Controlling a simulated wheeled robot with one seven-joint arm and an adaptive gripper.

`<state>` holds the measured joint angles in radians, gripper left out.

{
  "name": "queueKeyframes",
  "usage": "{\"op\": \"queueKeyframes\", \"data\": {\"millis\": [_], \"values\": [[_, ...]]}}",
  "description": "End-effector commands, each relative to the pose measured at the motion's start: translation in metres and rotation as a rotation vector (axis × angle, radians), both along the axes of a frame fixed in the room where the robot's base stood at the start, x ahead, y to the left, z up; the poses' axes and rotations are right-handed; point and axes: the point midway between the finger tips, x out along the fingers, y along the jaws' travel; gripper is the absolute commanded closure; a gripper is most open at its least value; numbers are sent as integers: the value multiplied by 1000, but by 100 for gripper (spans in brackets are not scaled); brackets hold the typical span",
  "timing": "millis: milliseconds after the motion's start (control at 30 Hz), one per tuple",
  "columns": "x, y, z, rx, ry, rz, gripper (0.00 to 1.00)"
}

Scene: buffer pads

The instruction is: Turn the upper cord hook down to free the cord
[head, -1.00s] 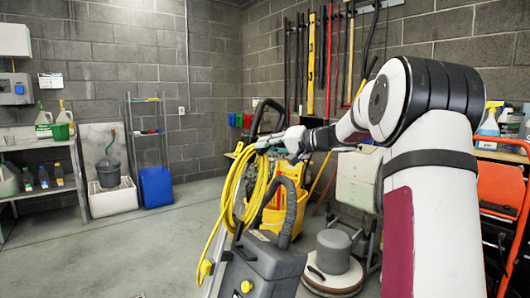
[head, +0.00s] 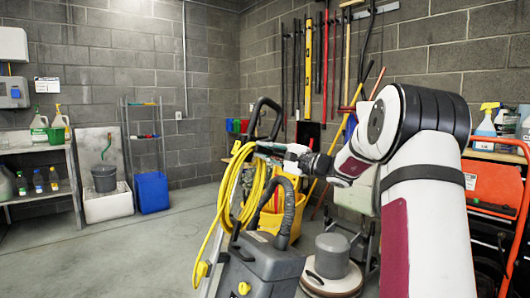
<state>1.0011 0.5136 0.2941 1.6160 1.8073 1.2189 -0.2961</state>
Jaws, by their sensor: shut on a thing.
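The yellow cord (head: 229,190) hangs in long loops on the upright of a grey floor machine (head: 262,262). My gripper (head: 262,150) reaches in from the right to the top of the loops, below the machine's black handle (head: 266,104). Its fingers are closed at the place of the upper cord hook. The hook is small and mostly hidden by the fingers and cord, so its angle cannot be told. The loops still hang from the top. The lower end of the cord runs down to a yellow plug (head: 202,270) at the machine's left side.
A yellow mop bucket (head: 280,205) stands close behind the machine. A round floor scrubber (head: 332,268) stands to its right. An orange cart (head: 497,190) is at the far right. Open floor (head: 120,255) lies to the left.

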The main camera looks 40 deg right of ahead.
Motion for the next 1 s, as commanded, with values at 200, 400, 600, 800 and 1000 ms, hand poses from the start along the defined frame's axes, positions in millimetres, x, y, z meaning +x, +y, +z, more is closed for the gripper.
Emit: {"op": "queueKeyframes", "data": {"millis": [200,400,600,800,1000], "values": [[-1,1,-8,197,15,-1,100],[-1,3,-11,343,21,-1,100],[-1,5,-13,444,24,-1,100],[-1,6,-14,498,26,-2,100],[-1,6,-14,514,28,-2,100]]}}
